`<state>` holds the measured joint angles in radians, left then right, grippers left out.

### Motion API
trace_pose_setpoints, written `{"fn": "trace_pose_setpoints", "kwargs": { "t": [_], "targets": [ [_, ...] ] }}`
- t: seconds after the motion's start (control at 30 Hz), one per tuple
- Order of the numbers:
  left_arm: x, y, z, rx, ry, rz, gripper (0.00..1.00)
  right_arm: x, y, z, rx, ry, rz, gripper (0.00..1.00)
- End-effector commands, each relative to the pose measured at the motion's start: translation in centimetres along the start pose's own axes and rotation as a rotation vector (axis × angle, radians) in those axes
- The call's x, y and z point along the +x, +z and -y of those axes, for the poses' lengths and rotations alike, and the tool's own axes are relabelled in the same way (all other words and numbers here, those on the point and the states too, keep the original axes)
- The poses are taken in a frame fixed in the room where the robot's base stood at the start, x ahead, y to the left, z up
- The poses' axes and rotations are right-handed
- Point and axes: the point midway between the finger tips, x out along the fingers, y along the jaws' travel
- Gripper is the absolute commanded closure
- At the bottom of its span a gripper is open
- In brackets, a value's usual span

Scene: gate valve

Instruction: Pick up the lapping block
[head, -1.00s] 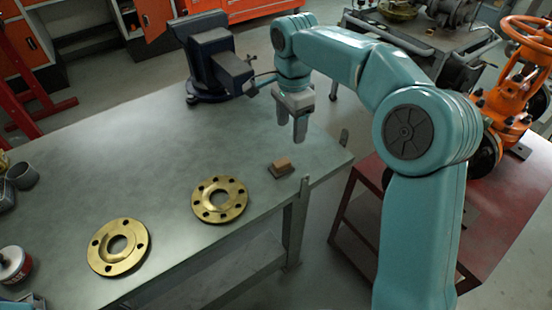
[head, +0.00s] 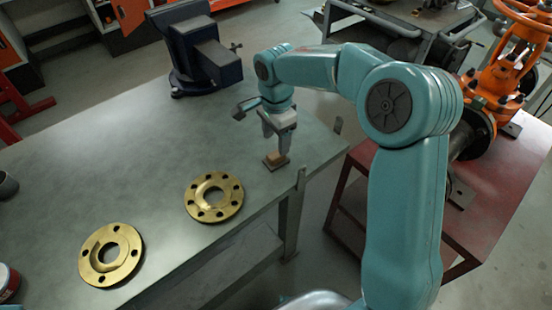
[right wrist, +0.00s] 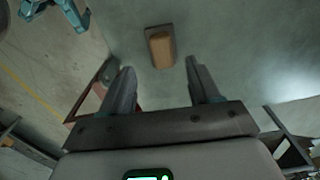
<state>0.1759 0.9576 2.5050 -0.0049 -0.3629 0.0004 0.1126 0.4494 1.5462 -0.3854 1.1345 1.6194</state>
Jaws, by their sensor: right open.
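The lapping block (head: 276,160) is a small tan block on a darker base, lying on the bench near its right edge. In the right wrist view the block (right wrist: 160,47) lies ahead of the fingers, between their lines and apart from both. My right gripper (head: 275,148) is just above the block in the head view, pointing down, with its fingers apart and nothing between them. It also shows in the right wrist view (right wrist: 163,80). My left gripper is not in view.
Two brass flanges (head: 229,197) (head: 96,254) lie on the grey bench (head: 130,160) left of the block. A dark blue vise (head: 207,60) stands at the back. An orange valve (head: 497,75) is on a red stand (head: 480,220) to the right.

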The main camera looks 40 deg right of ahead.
Motion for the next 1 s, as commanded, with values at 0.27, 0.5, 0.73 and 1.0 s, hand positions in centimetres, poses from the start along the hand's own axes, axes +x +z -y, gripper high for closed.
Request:
{"fn": "trace_pose_setpoints", "kwargs": {
  "t": [0.27, 0.5, 0.73, 1.0],
  "targets": [
    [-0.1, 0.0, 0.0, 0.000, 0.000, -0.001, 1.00, 3.4, -0.2, 0.0, 0.000, 0.005, 0.000, 0.38],
    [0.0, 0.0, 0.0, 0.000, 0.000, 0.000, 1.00, 5.7, -0.2, 0.2, 0.001, 0.002, 0.000, 0.38],
    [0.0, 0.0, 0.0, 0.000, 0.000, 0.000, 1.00, 5.7, -0.2, 0.3, 0.001, 0.001, 0.000, 0.51],
    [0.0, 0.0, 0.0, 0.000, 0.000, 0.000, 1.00, 5.6, -0.2, 0.3, 0.001, -0.001, 0.000, 1.00]
  ]
}}
